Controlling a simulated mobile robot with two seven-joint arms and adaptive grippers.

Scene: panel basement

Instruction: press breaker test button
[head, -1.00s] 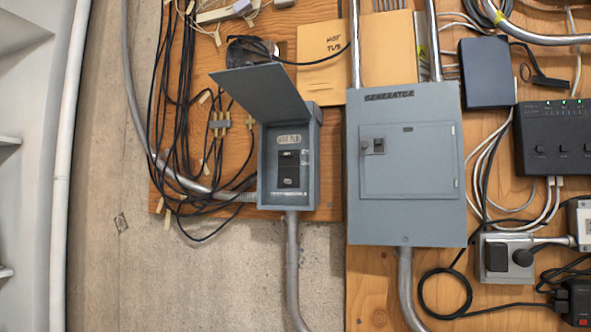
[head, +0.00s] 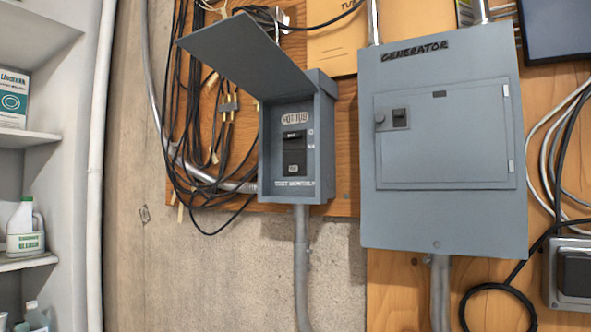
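The small grey breaker box (head: 312,150) is on the wall near the middle of the head view, with its hinged lid (head: 243,55) raised. Inside is a black breaker (head: 294,158) with a switch at the top and a small light-marked test button (head: 293,169) at its lower end. A label above reads "HOT TUB", and lettering below reads "TEST MONTHLY". Neither of my grippers is in view.
A larger closed grey panel marked "GENERATOR" (head: 440,215) is to the right. Black cables (head: 185,100) hang left of the breaker box. A white pipe (head: 98,150) and shelves with a bleach bottle (head: 25,230) are at the left. A conduit (head: 301,265) runs down below the box.

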